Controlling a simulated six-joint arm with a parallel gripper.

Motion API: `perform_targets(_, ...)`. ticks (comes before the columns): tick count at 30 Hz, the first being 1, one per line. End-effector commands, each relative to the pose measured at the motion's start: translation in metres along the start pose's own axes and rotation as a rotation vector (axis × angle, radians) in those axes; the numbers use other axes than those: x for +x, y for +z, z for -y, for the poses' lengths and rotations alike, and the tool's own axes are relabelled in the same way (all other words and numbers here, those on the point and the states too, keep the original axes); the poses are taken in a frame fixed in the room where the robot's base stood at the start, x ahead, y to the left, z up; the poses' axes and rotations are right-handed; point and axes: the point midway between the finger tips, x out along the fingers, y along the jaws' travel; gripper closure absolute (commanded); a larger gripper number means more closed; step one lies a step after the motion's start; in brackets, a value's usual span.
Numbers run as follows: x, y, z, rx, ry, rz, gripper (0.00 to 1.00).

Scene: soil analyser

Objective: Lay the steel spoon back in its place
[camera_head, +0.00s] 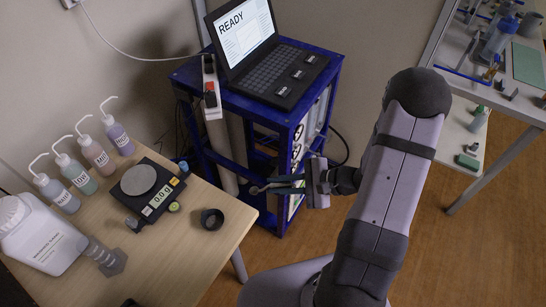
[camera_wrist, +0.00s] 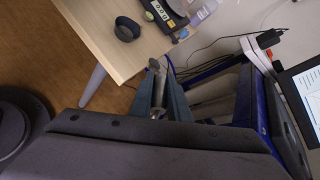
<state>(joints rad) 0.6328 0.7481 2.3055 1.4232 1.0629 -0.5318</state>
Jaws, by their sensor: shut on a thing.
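The steel spoon (camera_wrist: 157,88) is held between the two fingers of my gripper (camera_wrist: 162,84), which is shut on it. In the head view my gripper (camera_head: 280,187) is to the right of the wooden table's near-right corner, in front of the blue frame, and the spoon's rounded end (camera_head: 256,190) points left toward the table. Much of the spoon is hidden by the fingers. I cannot tell which spot is the spoon's place.
The table (camera_head: 217,252) bears a dark round cup (camera_head: 212,219), a black scale (camera_head: 158,203) reading 0.0, wash bottles (camera_head: 117,134) and a white jug (camera_head: 40,240). A blue frame (camera_head: 282,128) with a laptop (camera_head: 262,65) stands behind my gripper. Another bench (camera_head: 500,108) is at right.

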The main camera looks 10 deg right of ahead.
Motion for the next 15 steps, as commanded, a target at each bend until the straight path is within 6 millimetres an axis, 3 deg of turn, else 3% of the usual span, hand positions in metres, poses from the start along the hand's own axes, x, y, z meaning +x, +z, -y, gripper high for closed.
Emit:
perform_targets(5, 0.015, 0.031, -0.038, -0.106, 0.152, 0.122, 1.00)
perform_targets(8, 0.020, 0.052, -0.072, -0.197, 0.282, 0.225, 1.00)
perform_targets(15, 0.002, 0.088, -0.159, -0.459, 0.657, 0.518, 1.00)
